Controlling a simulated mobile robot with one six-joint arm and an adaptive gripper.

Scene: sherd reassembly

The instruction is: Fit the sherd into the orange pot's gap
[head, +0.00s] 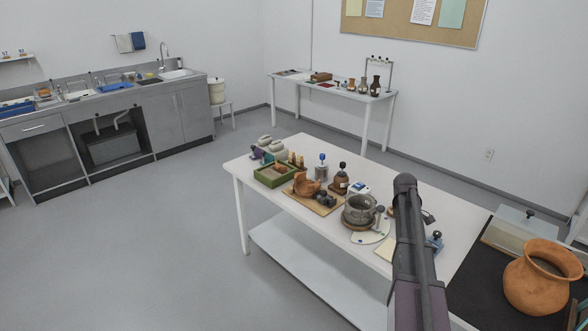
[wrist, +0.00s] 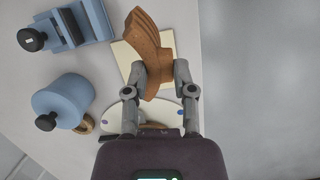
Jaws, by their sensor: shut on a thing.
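My gripper (wrist: 159,75) is shut on a brown-orange sherd (wrist: 148,32) in the wrist view. The sherd is curved with ridges at its upper end, and sticks out beyond the fingertips over a cream sheet. In the head view my arm hides the sherd and most of the gripper. A small orange pot (head: 307,184) with an uneven, broken-looking rim sits on a wooden board (head: 325,206) on the white table. A larger orange pot (head: 538,280) with a flared rim stands on a black surface at the right; I cannot tell whether it has a gap.
A grey pot (head: 360,210), a green tray (head: 268,180) and several small tools crowd the white table (head: 240,166). In the wrist view, a blue cylinder (wrist: 62,100) and a blue block (wrist: 95,20) stand left of the gripper. A pale disc (wrist: 168,112) lies below the sherd.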

